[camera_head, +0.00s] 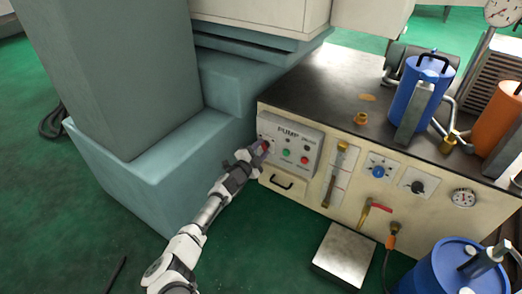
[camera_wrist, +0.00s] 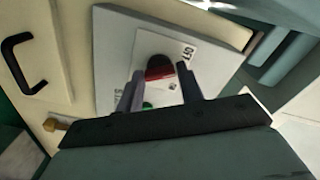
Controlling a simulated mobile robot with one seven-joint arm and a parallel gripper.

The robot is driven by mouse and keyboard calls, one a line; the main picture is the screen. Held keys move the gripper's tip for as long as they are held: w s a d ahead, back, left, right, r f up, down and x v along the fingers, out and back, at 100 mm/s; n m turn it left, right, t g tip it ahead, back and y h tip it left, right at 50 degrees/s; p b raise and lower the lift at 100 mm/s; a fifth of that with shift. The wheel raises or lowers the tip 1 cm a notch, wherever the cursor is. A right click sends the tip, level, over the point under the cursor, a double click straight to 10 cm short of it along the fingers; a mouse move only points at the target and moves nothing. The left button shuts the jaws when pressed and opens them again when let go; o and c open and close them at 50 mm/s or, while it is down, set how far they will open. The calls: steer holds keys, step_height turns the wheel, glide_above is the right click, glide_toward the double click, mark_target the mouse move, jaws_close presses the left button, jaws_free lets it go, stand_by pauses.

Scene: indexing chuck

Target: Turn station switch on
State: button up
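The station switch is a dark knob with a red face (camera_wrist: 158,70) on a light square plate of the grey pump panel. In the head view the red of the switch (camera_head: 265,146) shows at the panel's left end, partly covered by my gripper (camera_head: 257,152). In the wrist view my gripper (camera_wrist: 161,82) has its two fingers apart, one on each side of the knob, with gaps showing. I cannot tell whether either fingertip touches it. The grey pump panel (camera_head: 299,130) also carries green and red round lights or buttons.
A black handle (camera_head: 282,182) sits below the panel. To the right on the cream cabinet front are a brass sight gauge (camera_head: 336,172), a blue knob (camera_head: 378,171) and a red-handled valve (camera_head: 374,207). A teal machine base (camera_head: 150,175) stands close on the left.

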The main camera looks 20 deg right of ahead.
steer(key=c, duration=0.5)
steer(key=shift+m, duration=0.3)
steer(key=m+b, duration=0.1)
steer(key=m, duration=0.4)
steer(key=shift+f, duration=0.15)
steer(key=m+b, duration=0.1)
steer(key=m, duration=0.5)
steer(key=shift+m+b, duration=0.3)
steer(key=o, duration=1)
steer(key=shift+s+a, duration=0.1)
